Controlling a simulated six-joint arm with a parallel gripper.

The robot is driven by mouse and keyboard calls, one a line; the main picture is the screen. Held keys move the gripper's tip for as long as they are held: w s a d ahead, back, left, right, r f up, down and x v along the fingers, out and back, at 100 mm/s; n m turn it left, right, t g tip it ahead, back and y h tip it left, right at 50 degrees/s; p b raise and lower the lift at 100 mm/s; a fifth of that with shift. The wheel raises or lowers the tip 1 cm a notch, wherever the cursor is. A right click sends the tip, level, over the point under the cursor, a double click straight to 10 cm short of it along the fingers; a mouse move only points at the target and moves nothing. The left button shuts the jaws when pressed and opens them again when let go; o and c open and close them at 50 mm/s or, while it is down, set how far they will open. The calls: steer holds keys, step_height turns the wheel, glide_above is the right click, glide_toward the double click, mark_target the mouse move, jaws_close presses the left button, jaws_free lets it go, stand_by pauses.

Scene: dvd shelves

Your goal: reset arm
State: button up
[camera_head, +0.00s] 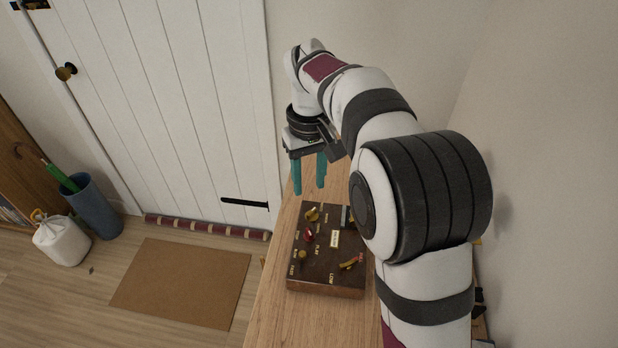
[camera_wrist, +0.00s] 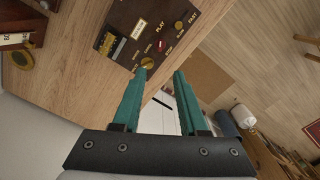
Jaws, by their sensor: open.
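My gripper (camera_head: 309,188) is open and empty, with two teal fingers pointing down. It hangs above the wooden table (camera_head: 280,325), behind the dark wooden control box. In the wrist view the open fingers (camera_wrist: 163,78) show with a clear gap between them. My arm reaches in from the right side of the head view and hides part of the table.
The control box (camera_head: 318,277) with several knobs and brass levers sits on the table; it also shows in the wrist view (camera_wrist: 118,45). A white door (camera_head: 170,100), a brown mat (camera_head: 180,282), a blue bin (camera_head: 95,208) and a white bag (camera_head: 60,240) stand left. A wall rises right.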

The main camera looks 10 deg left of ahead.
steer(key=s+d+r+m+y, duration=0.1)
steer(key=s+d+r+m, duration=0.15)
steer(key=s+d, duration=0.4)
steer(key=s+d+r+m, duration=0.1)
steer(key=s+d+m, duration=0.3)
steer(key=s, duration=0.5)
steer(key=s+d+f+m, duration=0.1)
steer(key=s+f+m, duration=0.1)
steer(key=s, duration=0.5)
steer(key=s+d+f+m, duration=0.2)
steer(key=s+m, duration=0.1)
steer(key=s, duration=0.4)
steer(key=shift+f+y, duration=0.2)
steer(key=shift+y, duration=0.2)
